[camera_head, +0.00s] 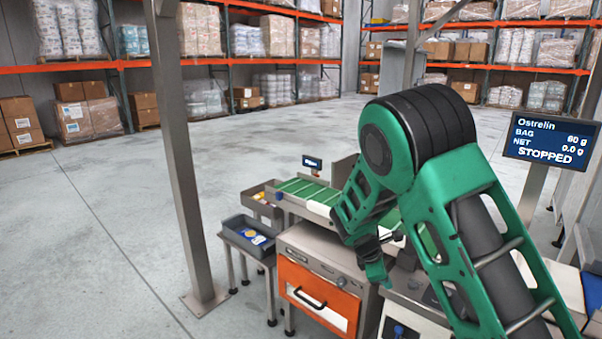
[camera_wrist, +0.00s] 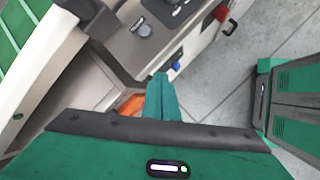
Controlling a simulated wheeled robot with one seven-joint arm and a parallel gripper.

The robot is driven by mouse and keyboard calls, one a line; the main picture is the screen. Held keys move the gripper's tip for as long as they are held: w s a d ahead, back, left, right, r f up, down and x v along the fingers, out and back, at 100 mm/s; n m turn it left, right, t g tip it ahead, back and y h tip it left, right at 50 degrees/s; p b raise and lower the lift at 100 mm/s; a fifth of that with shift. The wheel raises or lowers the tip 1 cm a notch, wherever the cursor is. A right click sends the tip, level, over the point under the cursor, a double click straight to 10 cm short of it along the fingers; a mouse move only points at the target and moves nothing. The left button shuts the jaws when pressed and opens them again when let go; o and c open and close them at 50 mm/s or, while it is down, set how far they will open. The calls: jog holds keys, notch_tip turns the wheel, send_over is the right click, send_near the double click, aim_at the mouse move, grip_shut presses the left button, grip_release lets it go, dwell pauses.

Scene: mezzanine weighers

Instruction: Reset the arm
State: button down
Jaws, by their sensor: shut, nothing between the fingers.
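My green and black arm fills the right of the head view, bent over the weighing machines. My gripper (camera_head: 375,272) points down in front of the machine, near the right end of the orange-fronted cabinet (camera_head: 318,296). In the wrist view my gripper (camera_wrist: 160,78) shows as green fingers close together, with nothing between them. It hangs above the machine's edge and the floor. The arm hides part of the machine behind it.
A conveyor with green slats (camera_head: 308,190) stands behind the cabinet. A dark grey bin (camera_head: 249,235) with packets is at its left. A screen (camera_head: 552,141) reads STOPPED. A steel post (camera_head: 178,150) stands left. The floor (camera_head: 80,240) at left is clear.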

jog(key=s+d+r+m+g+y, duration=0.1)
jog(key=s+d+r+m, duration=0.55)
jog(key=s, duration=0.25)
jog(key=s+d+r+m+g+y, duration=0.1)
jog(key=s+d+r+m+y, duration=0.1)
jog(key=s+d+r+m, duration=0.55)
jog(key=s+r+m+y, duration=0.1)
jog(key=s+m, duration=0.3)
jog(key=s, duration=0.8)
jog(key=s+d+r+m+y, duration=0.1)
jog(key=s+r+m, duration=0.2)
jog(key=s, duration=1)
jog(key=shift+d+m+g+y, duration=0.2)
jog(key=shift+m+g+y, duration=0.1)
jog(key=shift+m, duration=0.8)
jog(key=shift+w, duration=0.1)
jog(key=shift+w+f, duration=0.2)
jog(key=shift+w, duration=0.4)
